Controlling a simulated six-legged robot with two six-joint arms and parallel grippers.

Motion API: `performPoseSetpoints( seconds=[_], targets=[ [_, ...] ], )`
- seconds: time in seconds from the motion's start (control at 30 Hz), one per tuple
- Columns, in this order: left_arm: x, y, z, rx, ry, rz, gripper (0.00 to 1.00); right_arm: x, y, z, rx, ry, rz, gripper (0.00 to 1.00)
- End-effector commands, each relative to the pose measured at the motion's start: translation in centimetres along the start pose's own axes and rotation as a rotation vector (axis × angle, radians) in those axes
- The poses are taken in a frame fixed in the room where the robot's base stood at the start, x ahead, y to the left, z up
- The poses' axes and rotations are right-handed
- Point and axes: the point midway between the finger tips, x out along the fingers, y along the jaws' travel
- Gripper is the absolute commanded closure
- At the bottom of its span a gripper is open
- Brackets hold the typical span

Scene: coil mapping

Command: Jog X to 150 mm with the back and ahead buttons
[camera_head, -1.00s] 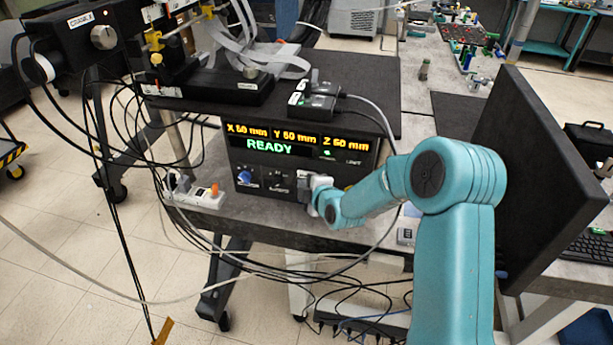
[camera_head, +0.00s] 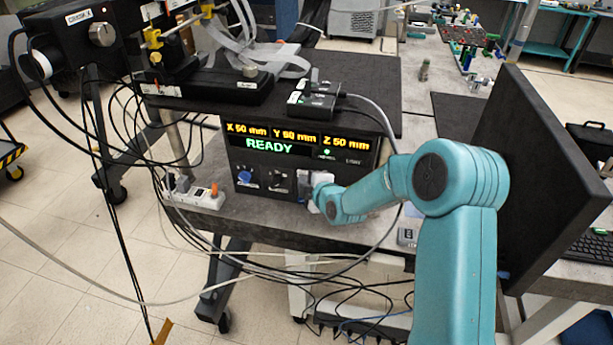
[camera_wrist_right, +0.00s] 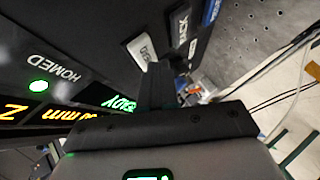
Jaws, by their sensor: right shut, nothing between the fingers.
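The black control box (camera_head: 300,163) faces me on the bench. Its display (camera_head: 270,137) reads X 50 mm, Y 50 mm, Z 50 mm in amber, with READY in green below. My right gripper (camera_head: 305,190) is at the lower right of the panel and covers part of it. In the right wrist view my right gripper (camera_wrist_right: 158,85) is shut and empty, its tips close to a white labelled button (camera_wrist_right: 141,48). A dark label (camera_wrist_right: 180,25) beside it seems to read BACK. I cannot tell whether the tips touch a button. My left gripper is not in view.
A blue knob (camera_head: 245,177) and a dark knob (camera_head: 278,180) sit left of my right gripper. A green HOMED lamp (camera_wrist_right: 38,87) is lit. A small black box (camera_head: 318,105) lies on top. A grey cable hangs right of the panel; a monitor (camera_head: 545,180) stands farther right.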

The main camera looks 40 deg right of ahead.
Motion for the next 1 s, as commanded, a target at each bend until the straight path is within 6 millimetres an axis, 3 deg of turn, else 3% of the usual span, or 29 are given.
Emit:
performPoseSetpoints(
  seconds=[1.0],
  targets=[
    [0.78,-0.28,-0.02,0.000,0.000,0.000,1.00,0.32,0.17,0.24,0.001,0.000,0.001,1.00]
  ],
)
